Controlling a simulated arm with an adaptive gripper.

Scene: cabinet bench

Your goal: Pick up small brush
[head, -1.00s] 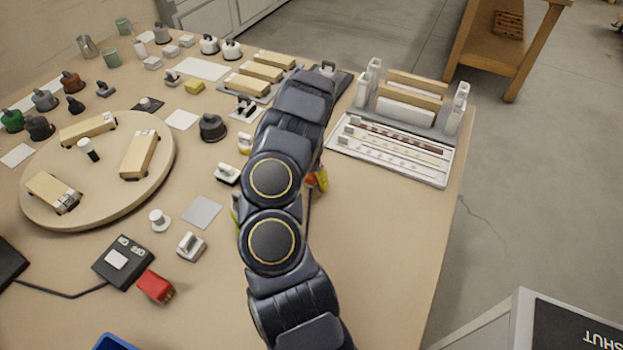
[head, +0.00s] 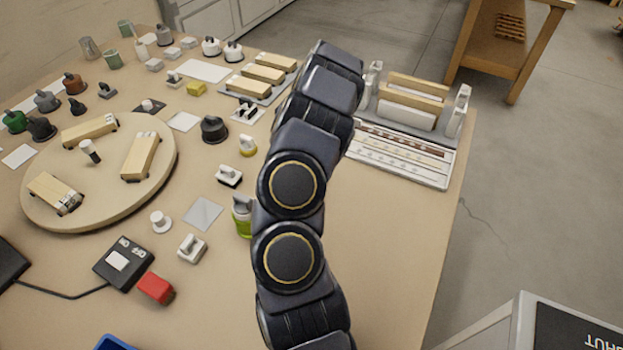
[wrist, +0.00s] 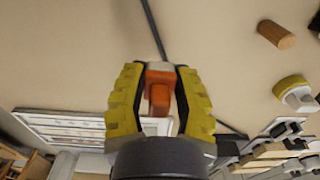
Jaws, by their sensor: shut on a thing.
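My gripper (wrist: 160,69) has two yellow padded fingers and shows in the wrist view. It is shut on an orange piece with a pale end, which I take to be the small brush (wrist: 158,90). Its bristles cannot be made out, and its lower part is hidden by the gripper. In the head view my dark arm covers the gripper and what it holds.
A white rack (head: 430,165) with slots stands right of my arm. A round wooden turntable (head: 100,205) with several wooden blocks is at left. The tabletop (head: 385,240) at right front is clear.

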